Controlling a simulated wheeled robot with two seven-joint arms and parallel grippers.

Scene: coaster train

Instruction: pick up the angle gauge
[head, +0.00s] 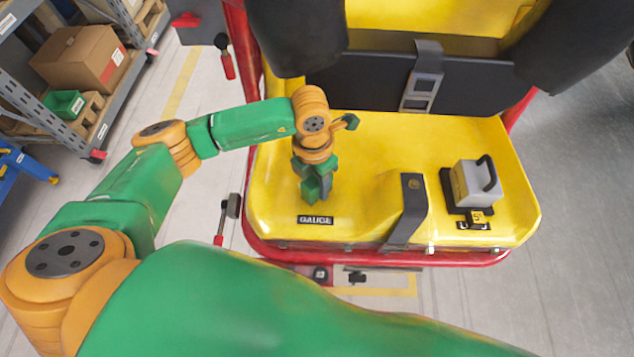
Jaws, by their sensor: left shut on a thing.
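My left gripper (313,190) points down over the left part of the yellow seat (365,150), just behind a black label reading GAUGE (315,220). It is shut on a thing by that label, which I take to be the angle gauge. A dark grey sliver of the angle gauge (327,187) shows beside the green fingers. The fingers hide the rest, and I cannot tell whether it touches the seat. My right gripper is not in view.
A light grey block with a black handle (475,184) stands on the right of the seat, by a yellow tag (479,215). A dark strap (409,210) lies between. A black lap bar (385,80) crosses behind. Shelves with boxes (80,57) stand far left.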

